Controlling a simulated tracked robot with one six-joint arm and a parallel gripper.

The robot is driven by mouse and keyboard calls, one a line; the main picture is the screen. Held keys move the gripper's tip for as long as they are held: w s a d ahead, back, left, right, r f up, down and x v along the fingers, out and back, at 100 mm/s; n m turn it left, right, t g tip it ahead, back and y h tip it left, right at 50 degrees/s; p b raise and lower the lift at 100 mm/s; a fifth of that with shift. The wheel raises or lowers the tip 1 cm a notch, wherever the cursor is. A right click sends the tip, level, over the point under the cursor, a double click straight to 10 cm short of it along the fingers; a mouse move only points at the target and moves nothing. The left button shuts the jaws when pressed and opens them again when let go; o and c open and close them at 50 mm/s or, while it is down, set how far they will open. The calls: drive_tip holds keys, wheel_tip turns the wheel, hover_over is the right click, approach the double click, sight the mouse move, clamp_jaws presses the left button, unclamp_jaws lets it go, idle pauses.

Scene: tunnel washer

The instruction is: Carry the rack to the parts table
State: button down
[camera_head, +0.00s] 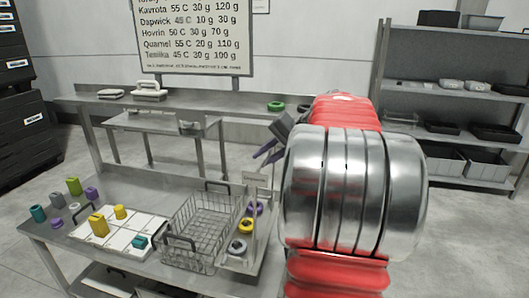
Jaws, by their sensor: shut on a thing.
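A wire rack (203,222) with dark handles at its two ends stands on the near metal table (110,262). It looks empty. My gripper (268,150) shows only partly, as dark grey-purple pieces at the left of my red and silver arm. It is up and to the right of the rack, apart from its handles in the picture. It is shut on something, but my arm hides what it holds. No label in view tells which table is the parts table.
Right of the rack, a narrow tray (264,262) holds purple, yellow and grey rings beside a small sign (257,179). On the left are a white sectioned board (130,222) and several coloured parts. Behind are a smaller table (150,122), a long bench (230,106) and shelves (455,86). Floor shows between.

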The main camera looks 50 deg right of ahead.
idle(0.3)
drive_tip(key=shift+f, duration=2.85)
drive_tip(key=shift+s+d+r, duration=0.2)
drive_tip(key=shift+s+d, duration=0.15)
drive_tip(key=shift+s+d+r, duration=0.2)
drive_tip(key=shift+s+d, duration=0.25)
drive_tip(key=shift+f, duration=0.2)
